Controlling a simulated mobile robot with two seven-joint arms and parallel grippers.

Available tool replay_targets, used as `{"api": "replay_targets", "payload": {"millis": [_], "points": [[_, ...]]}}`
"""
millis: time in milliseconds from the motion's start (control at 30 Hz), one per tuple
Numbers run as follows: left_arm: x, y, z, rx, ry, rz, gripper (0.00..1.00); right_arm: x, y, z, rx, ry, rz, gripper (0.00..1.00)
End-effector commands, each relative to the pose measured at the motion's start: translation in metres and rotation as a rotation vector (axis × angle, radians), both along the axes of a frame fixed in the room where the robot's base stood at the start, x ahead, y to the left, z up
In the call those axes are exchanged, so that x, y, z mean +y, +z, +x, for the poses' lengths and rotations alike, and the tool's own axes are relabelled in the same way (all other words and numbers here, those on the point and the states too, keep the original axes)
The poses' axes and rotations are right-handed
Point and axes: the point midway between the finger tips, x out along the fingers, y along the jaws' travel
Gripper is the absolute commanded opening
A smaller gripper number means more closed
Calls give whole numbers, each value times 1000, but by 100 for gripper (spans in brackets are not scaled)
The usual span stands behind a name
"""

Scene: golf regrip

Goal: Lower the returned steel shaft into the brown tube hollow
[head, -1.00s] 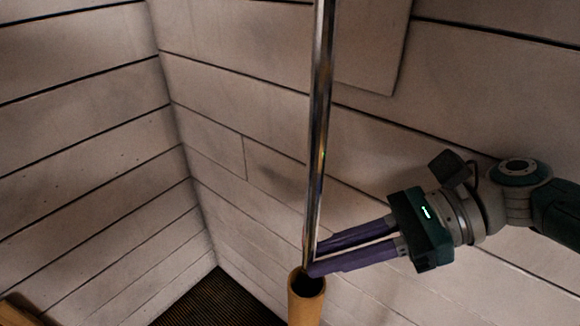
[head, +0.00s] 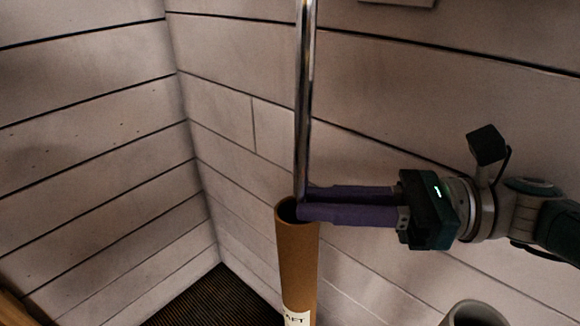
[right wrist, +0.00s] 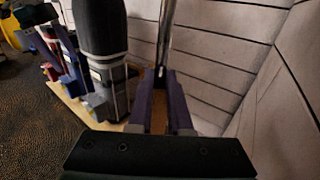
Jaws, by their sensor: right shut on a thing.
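The steel shaft (head: 304,100) stands near upright in the head view and runs out of the top of the picture. My right gripper (head: 303,202) comes in from the right and is shut on the shaft near its visible lower end. The brown tube (head: 297,262) stands upright below, with its dark open mouth right by the fingertips. The fingers cover part of the mouth, so I cannot tell whether the shaft's tip is inside. In the right wrist view the shaft (right wrist: 166,38) rises between the purple fingers (right wrist: 167,95). My left gripper is not in view.
A grey round opening (head: 474,315) shows at the bottom right of the head view. Plank walls meet in a corner behind the tube. In the right wrist view a dark bag-like cylinder (right wrist: 101,40) and other items stand to the left.

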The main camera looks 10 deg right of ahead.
Motion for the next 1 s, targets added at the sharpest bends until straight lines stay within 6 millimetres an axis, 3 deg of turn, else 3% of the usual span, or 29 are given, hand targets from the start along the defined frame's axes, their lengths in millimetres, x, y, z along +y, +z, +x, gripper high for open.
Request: {"api": "replay_targets", "payload": {"millis": [33, 800, 1000], "points": [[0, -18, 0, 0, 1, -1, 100, -17, -108, -39, 83, 130, -382, 0], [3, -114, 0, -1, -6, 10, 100, -17, -209, -39, 83, 128, -381, 0], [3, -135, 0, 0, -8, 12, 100, -15, -228, -37, 79, 125, -371, 0]]}}
